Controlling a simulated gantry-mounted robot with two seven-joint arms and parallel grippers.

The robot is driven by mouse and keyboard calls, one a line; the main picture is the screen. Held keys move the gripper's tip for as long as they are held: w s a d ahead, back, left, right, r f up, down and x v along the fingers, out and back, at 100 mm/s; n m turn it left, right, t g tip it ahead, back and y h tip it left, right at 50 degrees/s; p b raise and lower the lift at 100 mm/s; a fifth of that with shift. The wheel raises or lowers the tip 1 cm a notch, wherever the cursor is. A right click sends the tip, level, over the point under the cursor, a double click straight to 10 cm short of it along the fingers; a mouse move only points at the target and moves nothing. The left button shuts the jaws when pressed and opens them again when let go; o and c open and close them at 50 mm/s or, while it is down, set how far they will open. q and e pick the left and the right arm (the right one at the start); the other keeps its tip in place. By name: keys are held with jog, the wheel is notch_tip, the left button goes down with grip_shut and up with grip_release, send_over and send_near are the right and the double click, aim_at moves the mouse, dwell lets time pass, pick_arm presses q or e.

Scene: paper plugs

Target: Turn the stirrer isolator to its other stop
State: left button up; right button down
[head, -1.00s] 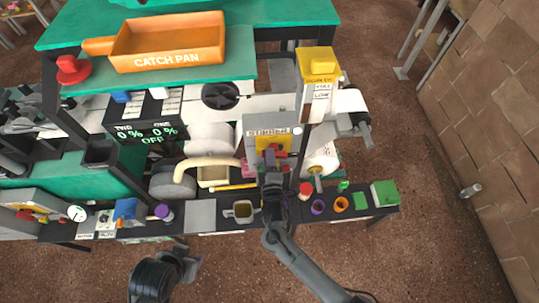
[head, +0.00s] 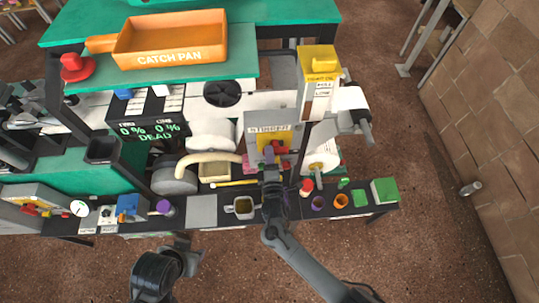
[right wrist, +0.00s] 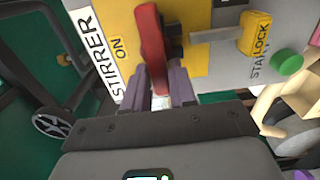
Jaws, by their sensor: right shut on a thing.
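The stirrer isolator is a grey box (head: 253,124) with a yellow plate and a red handle (head: 279,149), near the middle of the head view. The right wrist view shows the red handle (right wrist: 151,45) close up, its length beside the word ON on the yellow plate (right wrist: 208,52). My right gripper (right wrist: 163,88) is shut on the red handle; it also shows in the head view (head: 268,160). The gripper hides part of the handle, and I cannot read any other position word. My left arm's dark end (head: 165,270) is low in the head view, away from the bench; its jaws are unclear.
A display (head: 150,131) reads 0 %, 0 % and DEAD. A yellow-topped box (head: 319,65) stands right of the isolator. A mug (head: 240,208) and coloured rings (head: 341,201) lie along the front shelf. A yellow stall lock piece (right wrist: 255,33) and green button (right wrist: 287,63) are beside the handle.

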jog(key=c, duration=1)
grip_release()
jog(key=shift+c, duration=0.2)
jog(key=s+d+p, duration=0.1)
jog(key=s, duration=0.9)
jog(key=shift+s+d, duration=0.25)
jog(key=shift+s, duration=0.15)
